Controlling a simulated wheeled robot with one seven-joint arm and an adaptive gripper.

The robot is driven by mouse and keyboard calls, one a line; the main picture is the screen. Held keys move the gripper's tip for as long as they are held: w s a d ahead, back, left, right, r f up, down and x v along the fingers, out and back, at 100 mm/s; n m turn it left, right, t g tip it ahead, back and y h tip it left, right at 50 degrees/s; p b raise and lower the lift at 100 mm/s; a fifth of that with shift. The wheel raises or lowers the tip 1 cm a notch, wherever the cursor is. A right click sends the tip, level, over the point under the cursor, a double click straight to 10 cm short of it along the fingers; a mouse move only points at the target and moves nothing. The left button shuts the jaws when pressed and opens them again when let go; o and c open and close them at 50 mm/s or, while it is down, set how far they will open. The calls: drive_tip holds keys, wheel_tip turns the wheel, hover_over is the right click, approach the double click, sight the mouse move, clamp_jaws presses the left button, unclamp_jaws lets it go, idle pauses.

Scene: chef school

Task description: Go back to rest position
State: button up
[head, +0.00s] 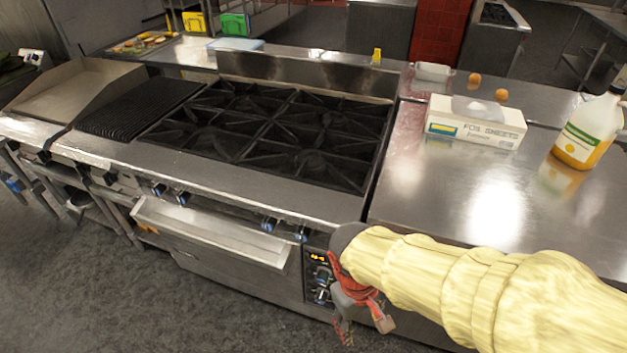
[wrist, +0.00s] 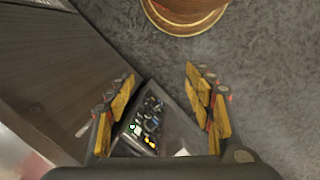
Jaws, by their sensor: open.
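My gripper (head: 362,318) hangs in front of the stove's front edge, at the lower middle of the head view, pointing down. My arm in a pale yellow sleeve reaches to it from the lower right. In the wrist view my gripper (wrist: 160,98) has its two yellow-padded fingers spread apart. Nothing is held between them. Below the fingers are dark parts with small lights and the grey floor (wrist: 270,70).
The stove (head: 260,130) with black grates stands beside a steel counter (head: 440,200). On the counter are a foil sheets box (head: 475,122), a bottle (head: 590,130) and two orange round things (head: 501,95). The oven door handle side (head: 210,232) juts out. Grey floor (head: 100,290) lies open at the lower left.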

drive_tip(key=d+r+m+t, duration=0.3)
drive_tip(key=d+r, duration=0.1)
drive_tip(key=r, duration=0.4)
drive_tip(key=d+r+m+t+y+p, duration=0.1)
drive_tip(key=d+r+m+t, duration=0.1)
drive_tip(key=r, duration=0.7)
drive_tip(key=d+t, duration=0.1)
drive_tip(key=d, duration=0.1)
drive_tip(key=shift+s+d+r+m+y, duration=0.25)
drive_tip(key=shift+s+d+m+y, duration=0.05)
drive_tip(key=shift+s+d+m, duration=0.1)
drive_tip(key=shift+a, duration=0.1)
idle(0.5)
